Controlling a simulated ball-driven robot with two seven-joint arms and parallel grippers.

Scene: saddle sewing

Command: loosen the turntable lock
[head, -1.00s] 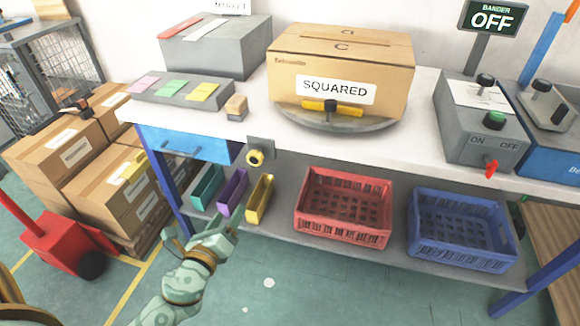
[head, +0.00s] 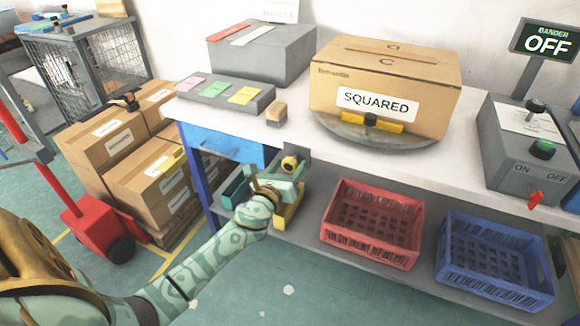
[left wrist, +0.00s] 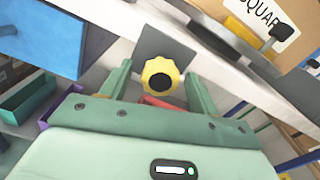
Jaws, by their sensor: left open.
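The turntable lock is a yellow lobed knob (head: 290,164) with a dark centre, on a grey plate at the bench's front edge. In the left wrist view the knob (left wrist: 160,77) sits between and beyond the fingertips of my left gripper (left wrist: 159,80). My left gripper (head: 281,183) is open just below and in front of the knob in the head view; I cannot tell whether it touches it. The round grey turntable (head: 345,133) carries a cardboard box (head: 385,75) labelled SQUARED, with a yellow and black clamp (head: 382,123) at its front. My right gripper is not in view.
A blue drawer (head: 225,145) is left of the knob. Below are small bins, a red crate (head: 372,222) and a blue crate (head: 495,252). A control box (head: 525,145) stands right on the bench. Stacked cartons (head: 150,180) and a red pallet truck (head: 92,222) are at left.

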